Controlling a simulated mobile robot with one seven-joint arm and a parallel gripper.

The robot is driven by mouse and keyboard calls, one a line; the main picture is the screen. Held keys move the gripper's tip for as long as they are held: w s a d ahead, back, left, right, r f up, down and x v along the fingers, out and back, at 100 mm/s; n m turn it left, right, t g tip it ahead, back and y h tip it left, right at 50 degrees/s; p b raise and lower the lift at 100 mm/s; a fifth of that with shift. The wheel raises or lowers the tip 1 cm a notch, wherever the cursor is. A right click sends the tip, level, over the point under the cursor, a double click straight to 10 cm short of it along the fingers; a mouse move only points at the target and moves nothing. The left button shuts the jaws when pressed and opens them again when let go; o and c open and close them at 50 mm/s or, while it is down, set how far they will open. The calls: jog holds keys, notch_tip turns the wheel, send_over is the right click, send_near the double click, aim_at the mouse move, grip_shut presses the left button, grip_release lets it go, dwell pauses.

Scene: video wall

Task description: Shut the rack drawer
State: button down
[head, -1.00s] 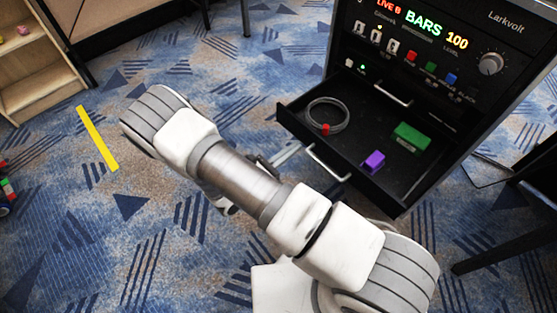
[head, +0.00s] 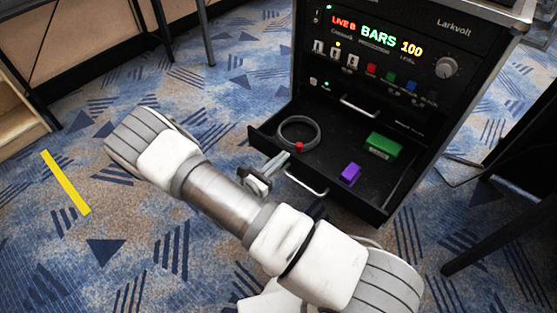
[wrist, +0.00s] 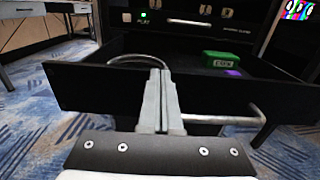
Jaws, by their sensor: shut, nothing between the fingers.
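The rack drawer (head: 330,160) is black and stands open at the bottom of the rack (head: 400,75). It holds a coiled grey cable (head: 281,136) with a red end, a green box (head: 383,146) and a purple block (head: 350,174). A silver bar handle (head: 306,183) is on its front. My gripper (head: 283,160) is shut and empty at the left part of the drawer front. In the wrist view my gripper (wrist: 161,75) points at the drawer front (wrist: 85,88), left of the handle (wrist: 225,119). I cannot tell whether it touches.
Dark table legs (head: 500,235) stand right of the rack. A wooden shelf (head: 22,110) and a desk are at the left. A yellow strip (head: 65,182) lies on the patterned carpet, which is mostly clear at the left.

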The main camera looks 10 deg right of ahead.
send_over(323, 130)
jog(key=shift+d, duration=0.15)
dwell(0.5)
